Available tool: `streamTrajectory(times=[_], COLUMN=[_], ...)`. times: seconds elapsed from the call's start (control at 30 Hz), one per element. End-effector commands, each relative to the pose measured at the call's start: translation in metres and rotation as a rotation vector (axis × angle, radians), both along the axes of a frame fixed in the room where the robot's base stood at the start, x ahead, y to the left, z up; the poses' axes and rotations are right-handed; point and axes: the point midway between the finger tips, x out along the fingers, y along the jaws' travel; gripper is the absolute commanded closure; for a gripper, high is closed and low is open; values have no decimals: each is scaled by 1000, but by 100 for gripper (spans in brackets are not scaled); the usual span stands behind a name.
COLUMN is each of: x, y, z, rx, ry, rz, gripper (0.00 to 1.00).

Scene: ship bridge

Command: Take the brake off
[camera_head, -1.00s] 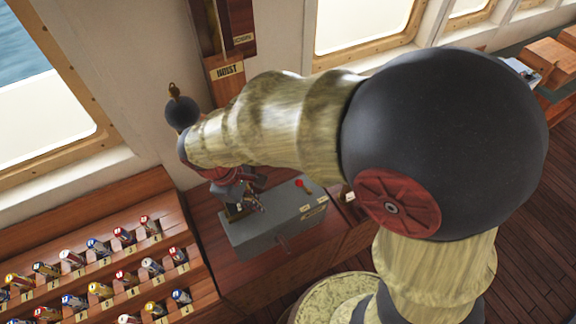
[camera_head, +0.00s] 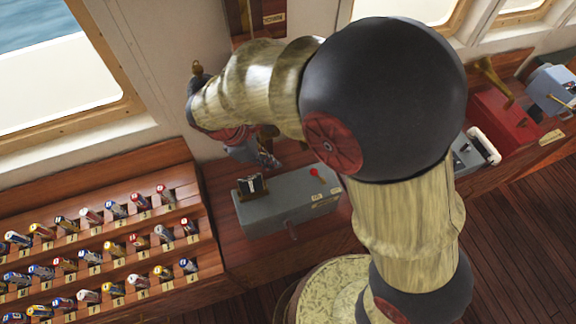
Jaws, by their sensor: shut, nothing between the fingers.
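A grey control box (camera_head: 290,212) stands on the wooden bench in the head view. A dark slotted fitting with a pale-topped piece (camera_head: 252,184) sits at its left end. A small red-tipped lever (camera_head: 315,173) is at its right end, near small labels too small to read. I cannot tell which part is the brake. My gripper (camera_head: 270,160) is shut and empty, just behind the box and apart from the dark fitting. My arm hides part of the wall behind.
Sloped wooden racks (camera_head: 100,240) with rows of coloured handles stand left of the box. A red box (camera_head: 503,117) and a blue-grey box (camera_head: 553,88) stand on the bench at the right. A window is at the upper left. Wooden floor shows at the lower right.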

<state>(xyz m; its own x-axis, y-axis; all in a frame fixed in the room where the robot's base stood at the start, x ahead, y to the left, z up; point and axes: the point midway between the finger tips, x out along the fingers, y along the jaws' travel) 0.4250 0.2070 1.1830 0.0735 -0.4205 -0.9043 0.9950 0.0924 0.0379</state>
Motion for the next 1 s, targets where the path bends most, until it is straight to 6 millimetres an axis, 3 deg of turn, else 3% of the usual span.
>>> streamTrajectory(times=[0.53, 0.73, 1.0], x=[6, 9, 10], y=[-42, -68, -79], z=[-89, -80, -78], rx=[-1, 2, 2], ry=[4, -1, 1], rz=[-2, -4, -1], gripper=[100, 100, 100])
